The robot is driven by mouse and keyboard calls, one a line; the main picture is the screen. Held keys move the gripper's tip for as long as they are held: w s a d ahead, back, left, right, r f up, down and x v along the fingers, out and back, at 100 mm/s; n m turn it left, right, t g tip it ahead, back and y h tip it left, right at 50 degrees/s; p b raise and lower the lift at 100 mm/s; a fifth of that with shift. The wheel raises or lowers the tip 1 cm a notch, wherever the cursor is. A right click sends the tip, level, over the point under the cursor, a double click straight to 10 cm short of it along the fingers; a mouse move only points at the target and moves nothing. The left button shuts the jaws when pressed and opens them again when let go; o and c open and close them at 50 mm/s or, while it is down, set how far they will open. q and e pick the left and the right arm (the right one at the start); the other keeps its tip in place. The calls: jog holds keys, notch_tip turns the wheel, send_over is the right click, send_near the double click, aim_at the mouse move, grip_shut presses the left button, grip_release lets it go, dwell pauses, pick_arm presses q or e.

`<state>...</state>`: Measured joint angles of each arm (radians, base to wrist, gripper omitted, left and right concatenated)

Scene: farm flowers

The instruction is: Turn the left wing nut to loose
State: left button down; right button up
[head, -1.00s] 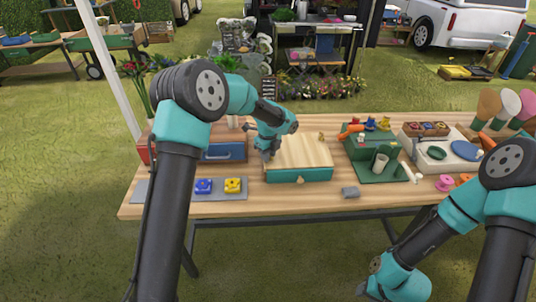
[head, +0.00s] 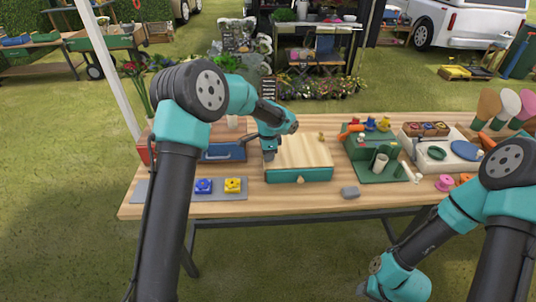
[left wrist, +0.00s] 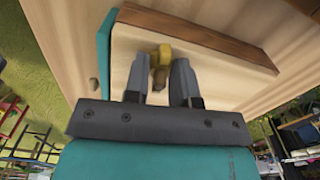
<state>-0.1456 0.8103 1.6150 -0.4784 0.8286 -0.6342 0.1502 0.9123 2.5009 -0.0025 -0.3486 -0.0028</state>
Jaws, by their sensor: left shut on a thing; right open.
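A teal box with a pale wooden top (head: 308,150) stands at the middle of the table. My left gripper (head: 268,157) points down at the left end of this top. In the left wrist view my left gripper (left wrist: 160,82) is shut on a small brass-yellow wing nut (left wrist: 161,52), one finger on each side. The head view hides this left wing nut behind the gripper. A second small brass wing nut (head: 321,136) shows at the right back of the top. My right gripper (head: 363,289) is low in front of the table, empty and away from the box.
A blue box (head: 225,151) stands close to the left of the teal box. Blue and yellow blocks (head: 232,185) sit on a grey mat in front of it. A green stand (head: 377,172) is to the right.

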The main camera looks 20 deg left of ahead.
pick_arm(q)
jog(key=n, duration=0.4)
jog(key=shift+n, duration=0.3)
jog(key=n, duration=0.3)
jog(key=shift+n, duration=0.3)
jog(key=n, duration=0.4)
jog(key=shift+n, duration=0.3)
jog(key=n, duration=1.3)
jog(key=shift+n, duration=0.3)
jog(key=n, duration=0.4)
jog(key=shift+n, duration=2.1)
jog(key=c, duration=1.9)
grip_release()
